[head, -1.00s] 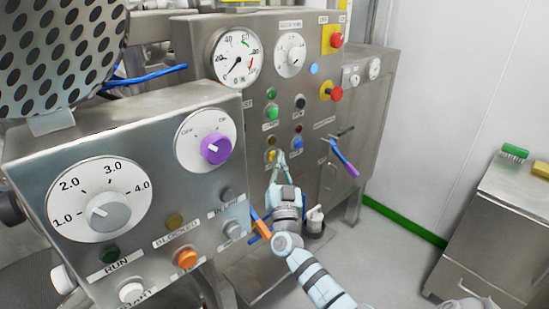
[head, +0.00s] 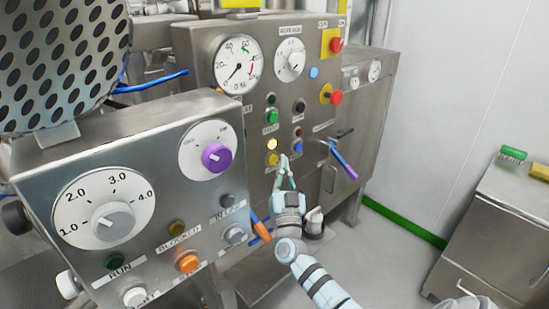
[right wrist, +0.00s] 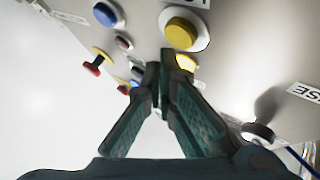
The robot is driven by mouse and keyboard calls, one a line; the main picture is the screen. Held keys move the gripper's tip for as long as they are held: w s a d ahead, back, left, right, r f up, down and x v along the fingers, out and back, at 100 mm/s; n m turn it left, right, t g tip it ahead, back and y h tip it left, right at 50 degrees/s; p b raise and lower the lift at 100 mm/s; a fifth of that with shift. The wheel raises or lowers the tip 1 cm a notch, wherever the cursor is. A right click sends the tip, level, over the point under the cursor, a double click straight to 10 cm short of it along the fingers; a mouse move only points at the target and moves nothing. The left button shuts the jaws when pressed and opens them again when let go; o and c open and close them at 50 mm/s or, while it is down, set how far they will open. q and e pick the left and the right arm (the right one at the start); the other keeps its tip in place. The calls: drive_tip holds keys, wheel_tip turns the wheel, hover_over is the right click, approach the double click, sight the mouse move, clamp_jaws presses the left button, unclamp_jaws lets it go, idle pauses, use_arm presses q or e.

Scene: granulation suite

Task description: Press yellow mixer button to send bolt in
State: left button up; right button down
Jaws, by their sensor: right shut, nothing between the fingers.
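The yellow button (head: 273,159) sits low on the rear steel control panel, under a small round yellow lamp (head: 272,144) that looks lit. The yellow button is large in the right wrist view (right wrist: 181,33), in a white ring. My right gripper (head: 284,160) is shut and empty, its fingertips just right of the button in the head view. In the right wrist view the shut tips (right wrist: 160,68) are below the large button and partly cover a second yellow round part. Whether they touch anything is unclear. I see no bolt. My left gripper is out of view.
A nearer control box (head: 150,150) with a numbered dial and purple knob (head: 216,157) stands at left. Red stop buttons (head: 332,97) and a blue-handled lever (head: 343,162) lie right of the gripper. A steel cabinet (head: 510,225) stands at right, with clear floor before it.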

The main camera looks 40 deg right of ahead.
drive_tip(key=s+p, duration=0.3)
drive_tip(key=s, duration=0.2)
drive_tip(key=shift+d+p, duration=0.2)
drive_tip(key=shift+p, duration=0.1)
drive_tip(key=shift+f, duration=0.1)
idle(2.1)
